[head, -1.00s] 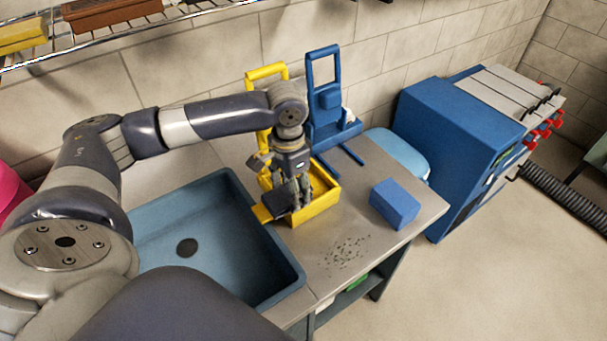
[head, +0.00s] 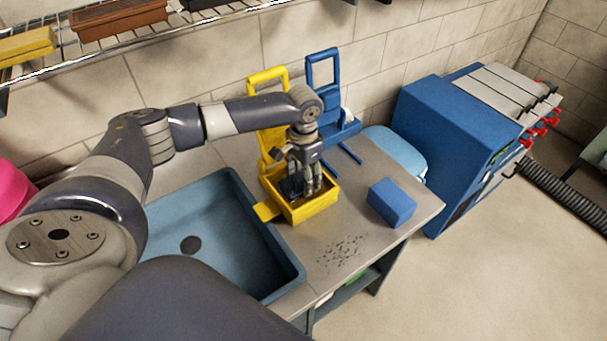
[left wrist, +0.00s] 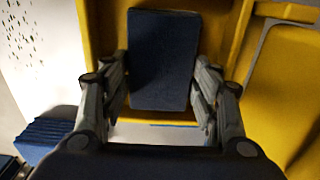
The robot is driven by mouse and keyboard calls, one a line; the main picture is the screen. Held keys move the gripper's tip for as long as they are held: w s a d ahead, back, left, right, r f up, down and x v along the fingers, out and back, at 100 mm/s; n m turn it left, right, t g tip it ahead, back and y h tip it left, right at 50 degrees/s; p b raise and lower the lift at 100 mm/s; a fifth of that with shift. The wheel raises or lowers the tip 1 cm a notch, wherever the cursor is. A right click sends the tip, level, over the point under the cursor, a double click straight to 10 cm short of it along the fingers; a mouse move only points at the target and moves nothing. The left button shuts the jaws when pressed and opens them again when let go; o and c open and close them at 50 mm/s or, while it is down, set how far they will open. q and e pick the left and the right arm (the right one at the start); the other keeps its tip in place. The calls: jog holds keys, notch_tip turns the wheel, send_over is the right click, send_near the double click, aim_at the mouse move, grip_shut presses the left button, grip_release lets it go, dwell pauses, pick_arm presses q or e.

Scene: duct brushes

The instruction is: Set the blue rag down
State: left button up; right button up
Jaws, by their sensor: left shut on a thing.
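My left gripper (head: 306,188) is shut on a dark blue, flat, rectangular piece, which looks like the folded blue rag (head: 290,187). In the left wrist view the rag (left wrist: 163,60) lies between the two fingers. The gripper and the rag are down at the open top of the yellow bin (head: 312,210) on the counter. The bin's yellow walls frame the rag in the left wrist view. Whether the rag touches the bin's floor is hidden. My right gripper is not in view.
A blue block (head: 391,203) stands on the counter (head: 330,275) to the bin's right. Dark specks (head: 342,250) lie in front. A blue sink (head: 205,285) is at left, a blue frame (head: 325,90) behind, and a large blue cabinet (head: 450,140) at right.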

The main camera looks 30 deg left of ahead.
aim_at(303, 179)
pick_arm(q)
jog(key=o, duration=0.9)
jog(key=shift+f, duration=0.1)
jog(key=shift+o, duration=0.2)
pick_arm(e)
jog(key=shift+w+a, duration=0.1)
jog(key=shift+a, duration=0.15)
pick_arm(q)
notch_tip(303, 179, up, 12)
jog(key=b, duration=0.2)
jog(key=shift+b, duration=0.4)
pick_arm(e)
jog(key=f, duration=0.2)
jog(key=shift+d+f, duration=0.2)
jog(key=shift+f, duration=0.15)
pick_arm(q)
jog(key=shift+d, duration=0.1)
